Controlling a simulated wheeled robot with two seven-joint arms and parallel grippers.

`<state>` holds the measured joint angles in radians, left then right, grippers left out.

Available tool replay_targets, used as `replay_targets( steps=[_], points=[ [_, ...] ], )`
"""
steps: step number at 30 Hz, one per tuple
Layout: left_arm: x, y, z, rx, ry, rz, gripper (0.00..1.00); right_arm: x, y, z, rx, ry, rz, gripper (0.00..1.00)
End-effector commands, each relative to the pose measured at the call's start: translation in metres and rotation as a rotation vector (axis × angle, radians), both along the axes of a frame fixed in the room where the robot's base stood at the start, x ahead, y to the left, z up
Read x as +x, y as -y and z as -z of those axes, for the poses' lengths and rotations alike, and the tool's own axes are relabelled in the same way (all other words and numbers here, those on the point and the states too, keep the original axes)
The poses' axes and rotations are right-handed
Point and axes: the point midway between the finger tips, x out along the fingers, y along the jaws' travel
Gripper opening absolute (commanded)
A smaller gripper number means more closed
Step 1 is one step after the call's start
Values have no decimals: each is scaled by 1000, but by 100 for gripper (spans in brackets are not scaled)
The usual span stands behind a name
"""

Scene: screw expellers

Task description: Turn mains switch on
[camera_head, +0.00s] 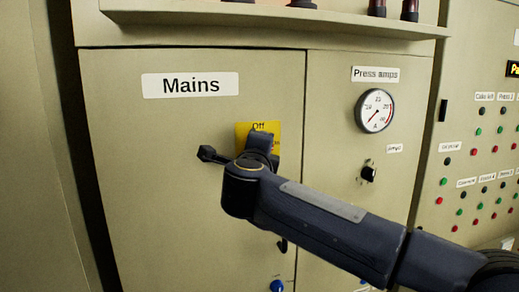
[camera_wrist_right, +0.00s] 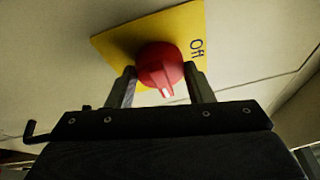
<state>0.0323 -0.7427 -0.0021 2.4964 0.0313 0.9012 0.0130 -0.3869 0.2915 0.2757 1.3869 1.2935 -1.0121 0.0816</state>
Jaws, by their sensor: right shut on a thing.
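The mains switch is a red round knob (camera_wrist_right: 160,68) with a white mark, on a yellow plate (camera_wrist_right: 122,38) reading "Off". In the right wrist view the white mark points toward the bottom of the picture, away from the word "Off". My right gripper (camera_wrist_right: 159,72) is shut on the knob, one finger on each side. In the head view the yellow plate (camera_head: 243,129) shows below the "Mains" label (camera_head: 190,85), and my right wrist hides the knob. My left gripper is not in view.
A press amps gauge (camera_head: 375,110) and a small black switch (camera_head: 369,173) are on the panel to the right. Below are a black handle (camera_head: 282,245) and a blue knob (camera_head: 277,286). A ledge (camera_head: 270,17) juts out above. A button panel (camera_head: 480,150) stands far right.

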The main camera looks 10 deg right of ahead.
Motion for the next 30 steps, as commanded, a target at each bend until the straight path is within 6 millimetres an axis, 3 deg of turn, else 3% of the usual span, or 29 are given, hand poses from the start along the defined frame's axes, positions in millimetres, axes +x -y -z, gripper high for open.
replay_targets(
  steps=[6,7,12,22,30],
  points=[
    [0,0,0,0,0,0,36,0,0,1,9,-1,-1,6],
    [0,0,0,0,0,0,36,0,0,1,9,0,-1,48],
    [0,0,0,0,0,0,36,0,0,1,6,0,0,69],
    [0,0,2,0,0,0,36,-4,-2,1,4,1,-1,69],
    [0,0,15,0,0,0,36,-44,-17,2,5,3,-4,69]
  ],
)
